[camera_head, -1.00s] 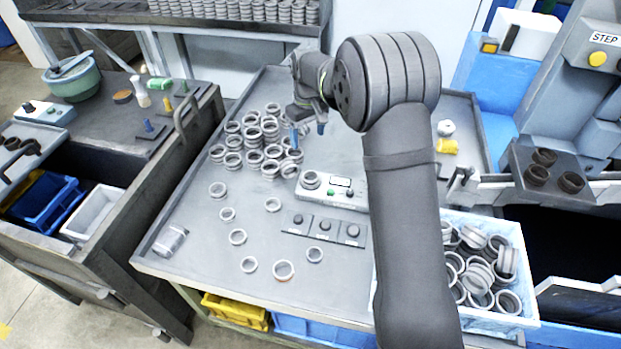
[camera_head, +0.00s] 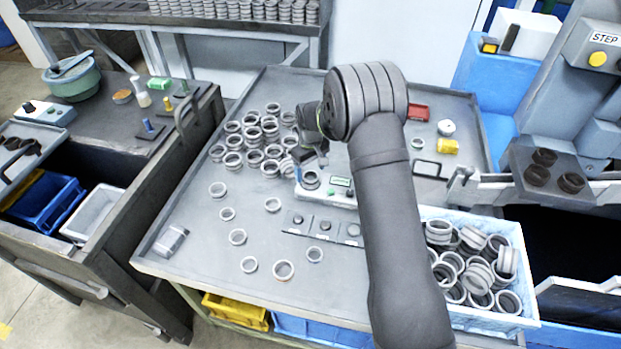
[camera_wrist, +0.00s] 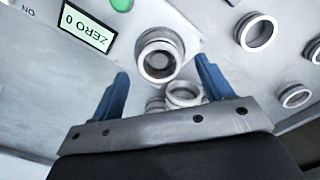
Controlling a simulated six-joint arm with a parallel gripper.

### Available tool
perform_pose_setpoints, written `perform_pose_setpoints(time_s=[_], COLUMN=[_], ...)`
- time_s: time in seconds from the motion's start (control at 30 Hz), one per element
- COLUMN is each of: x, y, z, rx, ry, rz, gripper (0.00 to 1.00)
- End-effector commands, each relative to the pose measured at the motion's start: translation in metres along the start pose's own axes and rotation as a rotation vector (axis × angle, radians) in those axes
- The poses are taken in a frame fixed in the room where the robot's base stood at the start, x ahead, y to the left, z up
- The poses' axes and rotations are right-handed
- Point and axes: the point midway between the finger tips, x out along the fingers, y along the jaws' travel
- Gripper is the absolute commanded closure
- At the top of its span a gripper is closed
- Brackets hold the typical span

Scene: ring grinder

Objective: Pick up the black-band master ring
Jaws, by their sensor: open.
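My gripper (camera_wrist: 162,72) is open, its two blue fingers apart and empty. In the wrist view a ring (camera_wrist: 160,54) sits on the gauge (camera_wrist: 195,38), in line with the gap between the fingertips. This ring shows a dark opening; I cannot tell whether it has a black band. In the head view my gripper (camera_head: 316,160) is just above and behind the gauge (camera_head: 340,196), near its ring (camera_head: 310,180). The three-place holder (camera_head: 322,227) with dark round pieces stands in front of the gauge. I cannot single out a black-band master ring.
Many grey rings (camera_head: 253,138) crowd the table left of my gripper, with several loose ones in front. A light blue crate of rings (camera_head: 434,218) stands at right. A red tray (camera_head: 418,112) and a yellow piece (camera_head: 447,146) lie behind my arm.

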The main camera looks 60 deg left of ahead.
Motion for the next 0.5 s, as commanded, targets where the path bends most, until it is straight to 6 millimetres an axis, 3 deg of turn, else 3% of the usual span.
perform_pose_setpoints(time_s=[0.13,0.37,0.5], x=[0.020,0.021,0.021], y=[0.000,0.000,0.000], z=[0.001,0.000,0.000], rx=[0.000,0.000,0.000], ry=[-0.001,0.000,0.000], rz=[-0.001,0.000,0.000], gripper=[0.27,0.27,0.55])
